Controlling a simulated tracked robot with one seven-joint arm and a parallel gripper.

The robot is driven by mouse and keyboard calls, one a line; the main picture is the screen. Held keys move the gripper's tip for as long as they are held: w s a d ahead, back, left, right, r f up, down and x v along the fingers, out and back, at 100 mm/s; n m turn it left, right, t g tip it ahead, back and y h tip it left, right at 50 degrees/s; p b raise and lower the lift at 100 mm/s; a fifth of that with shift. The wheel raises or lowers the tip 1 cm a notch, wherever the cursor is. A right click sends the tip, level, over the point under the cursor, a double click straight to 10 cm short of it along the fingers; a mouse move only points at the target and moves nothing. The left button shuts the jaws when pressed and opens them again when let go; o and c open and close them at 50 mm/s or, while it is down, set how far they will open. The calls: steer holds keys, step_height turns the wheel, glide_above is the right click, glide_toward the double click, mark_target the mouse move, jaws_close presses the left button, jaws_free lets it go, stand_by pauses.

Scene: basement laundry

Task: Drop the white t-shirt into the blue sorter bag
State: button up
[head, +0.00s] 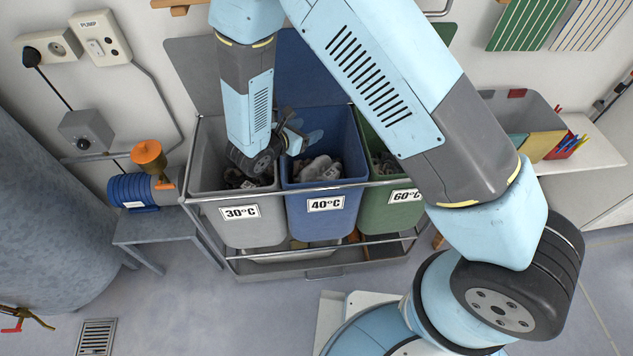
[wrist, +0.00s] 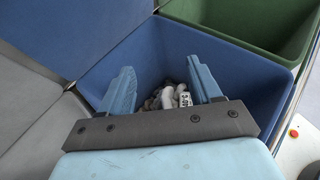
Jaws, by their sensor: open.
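The blue sorter bag (head: 325,205), labelled 40°C, hangs in the middle of a metal frame; its blue wall (wrist: 245,75) surrounds my gripper in the wrist view. A whitish, crumpled cloth (head: 318,168) lies low inside it, and a white and grey bundle (wrist: 172,97) shows there in the wrist view. I cannot tell whether this is the white t-shirt or other laundry. My gripper (wrist: 160,66) is over the blue bag, fingers apart, with nothing visibly held. In the head view my gripper (head: 298,136) is partly hidden by my arm.
A grey 30°C bag (head: 250,230) with dark laundry stands left of the blue bag, and a green 60°C bag (head: 395,220) right. Raised lids (head: 195,70) stand behind. A blue pump (head: 135,190) sits on a stand at left. The floor in front is partly clear.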

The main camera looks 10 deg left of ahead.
steer(key=v, duration=0.9)
